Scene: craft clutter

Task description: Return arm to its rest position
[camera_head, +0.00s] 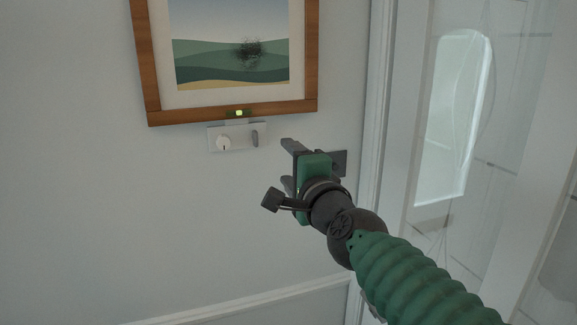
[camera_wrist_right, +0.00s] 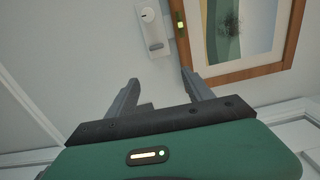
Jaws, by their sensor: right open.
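My right arm (camera_head: 420,285), with a green ribbed sleeve, reaches in from the lower right in the head view. My right gripper (camera_head: 287,163) is raised in front of the wall, its fingers apart and nothing between them. In the right wrist view the two grey fingers of the right gripper (camera_wrist_right: 160,92) are spread and empty. They point toward a white wall plate with a round knob (camera_wrist_right: 150,28), and no contact shows. My left arm and gripper are not in view.
A wood-framed landscape picture (camera_head: 312,60) hangs on the pale wall above a white plate with a knob and lever (camera_head: 237,137). A small light (camera_head: 239,113) glows at the frame's lower edge. A glass-panelled door (camera_head: 405,180) stands at right.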

